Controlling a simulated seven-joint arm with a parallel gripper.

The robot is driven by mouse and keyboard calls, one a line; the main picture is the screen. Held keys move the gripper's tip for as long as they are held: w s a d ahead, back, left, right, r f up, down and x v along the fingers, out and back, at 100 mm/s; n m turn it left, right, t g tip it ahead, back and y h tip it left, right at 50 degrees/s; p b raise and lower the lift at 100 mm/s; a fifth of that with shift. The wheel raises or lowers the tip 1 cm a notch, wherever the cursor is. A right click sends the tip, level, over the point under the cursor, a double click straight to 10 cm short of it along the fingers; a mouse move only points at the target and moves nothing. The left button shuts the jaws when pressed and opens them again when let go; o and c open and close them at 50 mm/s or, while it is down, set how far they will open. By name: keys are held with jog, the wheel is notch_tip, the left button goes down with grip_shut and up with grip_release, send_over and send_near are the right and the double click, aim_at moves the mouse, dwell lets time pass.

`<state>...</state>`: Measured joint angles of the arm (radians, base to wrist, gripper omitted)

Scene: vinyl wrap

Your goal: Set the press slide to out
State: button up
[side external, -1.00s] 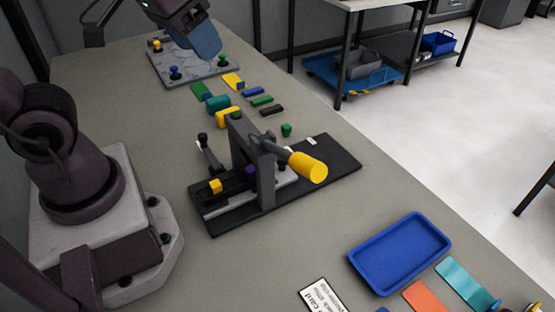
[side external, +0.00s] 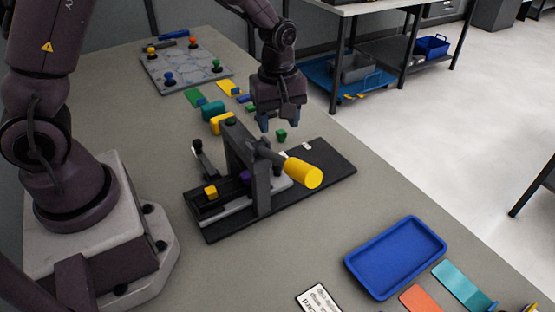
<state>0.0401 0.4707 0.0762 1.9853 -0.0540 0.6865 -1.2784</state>
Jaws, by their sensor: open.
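The press (side external: 262,178) stands on a black base plate (side external: 325,163) in the middle of the bench. It has a grey upright frame and a lever with a yellow handle (side external: 303,173) pointing right. A slide (side external: 225,212) with a yellow knob (side external: 211,192) sits at the press's left side on a light rail. A purple piece (side external: 246,176) shows partly behind the frame. My gripper (side external: 278,122) points down, open and empty, above the bench just behind the press. Its blue fingertips are near a small green piece (side external: 281,135).
A blue tray (side external: 396,257) lies at the front right, beside teal and orange strips (side external: 464,286). A printed card (side external: 319,299) lies at the front. Several coloured blocks (side external: 213,110) lie behind the press. A plate with coloured knobs (side external: 186,67) stands at the back.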

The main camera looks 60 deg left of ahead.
notch_tip(320, 180, down, 11)
jog(key=shift+f, duration=0.1)
jog(key=shift+c, duration=0.5)
grip_shut()
